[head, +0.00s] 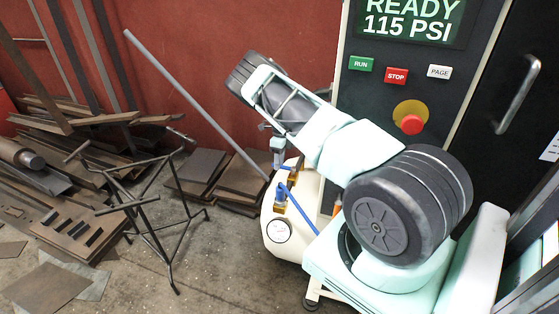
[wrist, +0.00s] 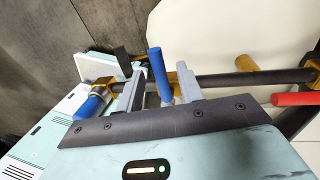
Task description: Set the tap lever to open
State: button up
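In the wrist view, my gripper (wrist: 158,90) is open, its two grey fingers set apart. A blue lever (wrist: 157,72) stands between them, closer to the right finger; I cannot tell if they touch. It seems to be the tap lever. A dark pipe (wrist: 225,80) with brass fittings runs behind the fingers. A second blue handle (wrist: 92,107) is at the left and a red handle (wrist: 295,99) at the right. In the head view, my gripper (head: 277,156) is above the white tank (head: 273,205), near blue handles (head: 281,193). The fingertips are too small there to judge.
A dark control panel (head: 385,95) with buttons stands behind my arm. A grey pole (head: 190,100) leans across the red wall. Bare floor (head: 215,260) shows between the stand and tank.

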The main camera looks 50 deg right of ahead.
jog(key=shift+f, duration=0.1)
grip_shut()
jog(key=shift+a+n, duration=0.15)
jog(key=shift+n, duration=0.25)
jog(key=s+a+n+h+b, duration=0.1)
jog(key=s+n, duration=0.2)
jog(key=n, duration=0.5)
jog(key=s+a+n+g+h+b, duration=0.1)
jog(key=s+n, duration=0.3)
jog(key=n, duration=0.5)
jog(key=shift+a+h+b, duration=0.4)
jog(key=shift+a+b, duration=0.1)
jog(key=shift+a, duration=0.1)
